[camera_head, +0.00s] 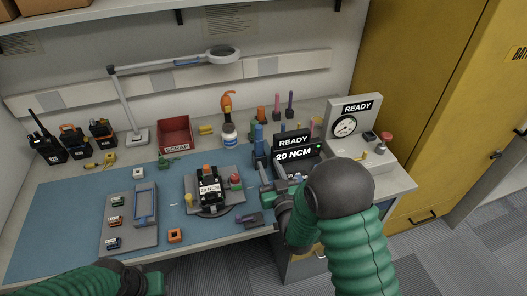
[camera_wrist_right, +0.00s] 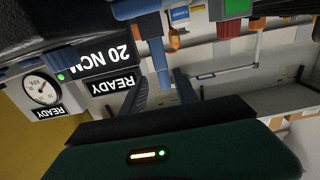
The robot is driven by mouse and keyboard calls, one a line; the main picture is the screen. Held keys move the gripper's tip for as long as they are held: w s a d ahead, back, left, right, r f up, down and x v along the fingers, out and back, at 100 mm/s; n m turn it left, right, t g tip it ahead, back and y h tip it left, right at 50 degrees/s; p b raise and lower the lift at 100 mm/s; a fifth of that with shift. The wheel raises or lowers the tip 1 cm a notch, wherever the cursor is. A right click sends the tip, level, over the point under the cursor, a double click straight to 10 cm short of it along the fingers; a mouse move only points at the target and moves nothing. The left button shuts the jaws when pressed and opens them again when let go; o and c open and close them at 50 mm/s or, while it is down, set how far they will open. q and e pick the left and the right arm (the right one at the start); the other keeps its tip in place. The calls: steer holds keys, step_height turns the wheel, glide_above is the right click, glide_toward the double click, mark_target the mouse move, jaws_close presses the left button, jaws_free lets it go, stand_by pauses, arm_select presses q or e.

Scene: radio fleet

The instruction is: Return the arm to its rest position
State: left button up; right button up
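My right arm (camera_head: 345,190) comes in from the lower right over the bench's front edge. My right gripper (camera_head: 268,188) is beside the front of the black 20 NCM box (camera_head: 298,158). In the right wrist view the gripper (camera_wrist_right: 160,88) has its two dark fingers spread apart. A blue driver (camera_wrist_right: 161,62) shows beyond and between them, with gaps on both sides; in the head view the blue driver (camera_head: 259,142) is upright left of the box.
A radio in a fixture (camera_head: 209,188) stands on the blue mat (camera_head: 75,205), left of my right gripper. A READY gauge unit (camera_head: 350,122) stands right of the box. A red scrap bin (camera_head: 174,133), radios and a magnifier lamp (camera_head: 222,54) are behind. The front mat is partly clear.

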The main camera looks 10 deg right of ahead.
steer(key=shift+s+d+r, duration=0.1)
steer(key=shift+r, duration=0.1)
steer(key=s+d+g+p, duration=0.2)
steer(key=s+g, duration=0.5)
steer(key=s, duration=0.5)
steer(key=s+d+f+g+h+p, duration=0.1)
steer(key=s+g+p, duration=0.3)
steer(key=s, duration=0.9)
steer(key=g, duration=0.3)
steer(key=shift+d+m+g, duration=0.3)
steer(key=shift+d+g, duration=0.05)
steer(key=shift+g, duration=0.05)
steer(key=shift+w, duration=0.1)
